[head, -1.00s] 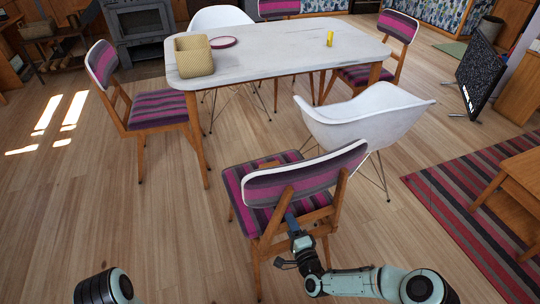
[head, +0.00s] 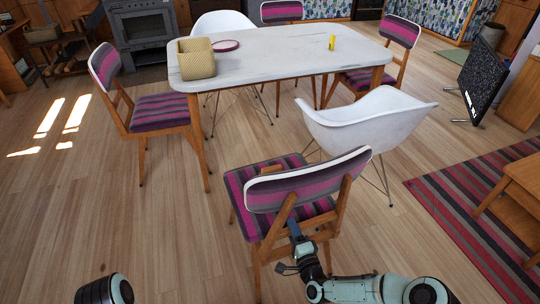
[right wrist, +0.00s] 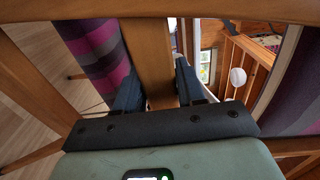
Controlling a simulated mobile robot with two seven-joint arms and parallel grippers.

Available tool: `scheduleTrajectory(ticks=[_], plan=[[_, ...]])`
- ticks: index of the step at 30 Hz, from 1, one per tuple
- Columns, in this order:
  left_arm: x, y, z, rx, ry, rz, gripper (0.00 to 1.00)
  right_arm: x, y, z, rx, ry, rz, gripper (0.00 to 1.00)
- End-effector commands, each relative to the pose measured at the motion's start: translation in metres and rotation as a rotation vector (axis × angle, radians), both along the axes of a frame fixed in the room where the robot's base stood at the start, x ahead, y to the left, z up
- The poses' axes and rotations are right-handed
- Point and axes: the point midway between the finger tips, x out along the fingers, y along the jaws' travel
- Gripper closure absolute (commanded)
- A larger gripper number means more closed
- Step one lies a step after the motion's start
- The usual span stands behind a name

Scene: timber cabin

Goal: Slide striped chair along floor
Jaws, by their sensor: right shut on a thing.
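The striped chair (head: 308,183) stands on the floor in the front middle of the head view, its magenta, purple and grey backrest towards me. Its seat faces the table. My right gripper (head: 295,231) is behind the backrest, low down, at the chair's wooden back frame. In the right wrist view my right gripper (right wrist: 157,88) has a wooden bar (right wrist: 152,45) of the chair between its two dark fingers. Striped fabric (right wrist: 95,50) shows left of the bar. My left gripper is out of view; only part of my left arm shows at the bottom left.
A white table (head: 280,62) with a woven basket (head: 196,62) stands beyond. A white shell chair (head: 365,120) is close by on the right. Another striped chair (head: 160,112) stands left of the table. A striped rug (head: 450,205) lies at right. Floor at left is clear.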

Motion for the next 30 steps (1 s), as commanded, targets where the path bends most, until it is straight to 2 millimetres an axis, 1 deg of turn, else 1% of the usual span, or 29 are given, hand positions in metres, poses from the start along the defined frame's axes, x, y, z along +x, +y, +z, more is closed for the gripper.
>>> scheduleTrajectory(ticks=[2, 3, 4, 5, 20, 23, 30], plan=[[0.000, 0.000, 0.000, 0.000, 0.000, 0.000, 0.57, 0.002, 0.000, 0.004, 0.001, -0.007, -0.001, 1.00], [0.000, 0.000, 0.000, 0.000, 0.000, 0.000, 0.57, 0.002, 0.000, 0.003, 0.001, -0.007, -0.001, 0.52], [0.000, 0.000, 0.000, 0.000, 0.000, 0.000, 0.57, 0.001, 0.001, 0.003, 0.001, -0.007, -0.001, 0.42], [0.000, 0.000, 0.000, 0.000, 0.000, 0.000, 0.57, 0.001, 0.000, 0.003, 0.000, -0.006, -0.001, 0.36], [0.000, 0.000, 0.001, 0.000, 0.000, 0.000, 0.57, -0.002, -0.001, -0.001, -0.001, 0.003, 0.000, 0.36], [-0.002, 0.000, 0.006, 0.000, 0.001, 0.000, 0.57, -0.012, -0.004, -0.001, -0.001, 0.007, 0.001, 0.36], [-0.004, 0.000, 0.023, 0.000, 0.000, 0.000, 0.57, -0.046, -0.017, 0.001, 0.000, 0.006, 0.000, 0.36]])
